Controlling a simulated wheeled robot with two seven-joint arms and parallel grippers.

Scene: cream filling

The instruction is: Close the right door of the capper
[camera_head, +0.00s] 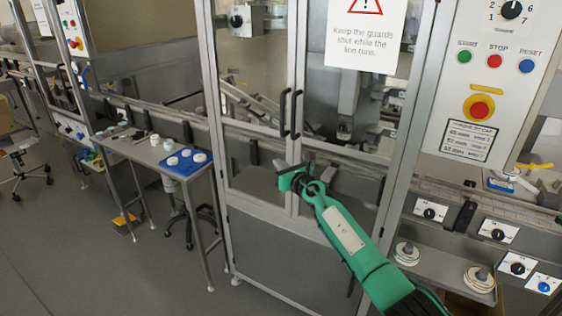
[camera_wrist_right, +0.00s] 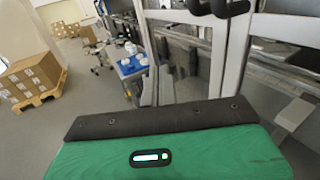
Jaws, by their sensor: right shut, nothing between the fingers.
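The capper is a grey-framed glazed cabinet in the head view. Its right door (camera_head: 347,123) carries a guard warning sign (camera_head: 366,36) and a black upright handle (camera_head: 295,115). The left door (camera_head: 252,80) is beside it, with its own handle (camera_head: 283,112). The two doors' inner edges look nearly level; I cannot tell whether the right door is fully closed. My right gripper (camera_head: 292,178) is shut and empty, below the handles and in front of the meeting edges. Contact with the door is unclear. Both handles show partly at the top of the wrist view. My left gripper is out of view.
A control panel (camera_head: 490,85) with buttons and a red emergency stop stands to the right. A small table (camera_head: 140,150) with a blue tray (camera_head: 187,162) stands to the left. Cartons on a pallet (camera_wrist_right: 35,98) are farther left. Open floor lies at front left.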

